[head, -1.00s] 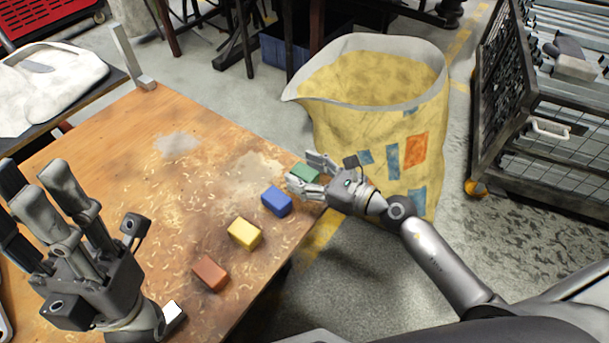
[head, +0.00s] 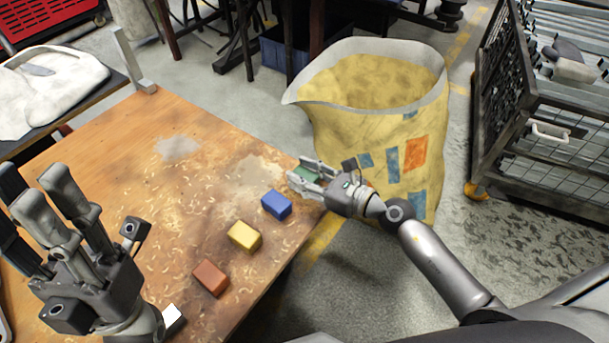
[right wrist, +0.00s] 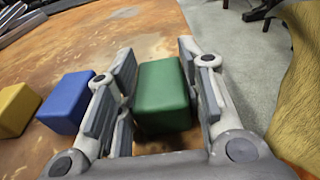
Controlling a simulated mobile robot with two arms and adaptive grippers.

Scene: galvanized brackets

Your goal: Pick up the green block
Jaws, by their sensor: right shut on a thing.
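The green block (head: 307,175) is at the table's right corner, between the fingers of my right gripper (head: 304,176). In the right wrist view the green block (right wrist: 163,85) sits between the finger pads, and the gripper (right wrist: 158,75) is shut on it. The block appears to rest on the table; I cannot make out any gap under it. In the head view the fingers partly cover it. My left gripper (head: 60,205) is above the table's left side, fingers spread, open and empty.
A blue block (head: 276,203), a yellow block (head: 244,236) and a red block (head: 211,277) lie in a row along the table's (head: 130,150) right edge. The blue one is just left of my right gripper. A large yellow sack (head: 345,140) stands beyond the corner.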

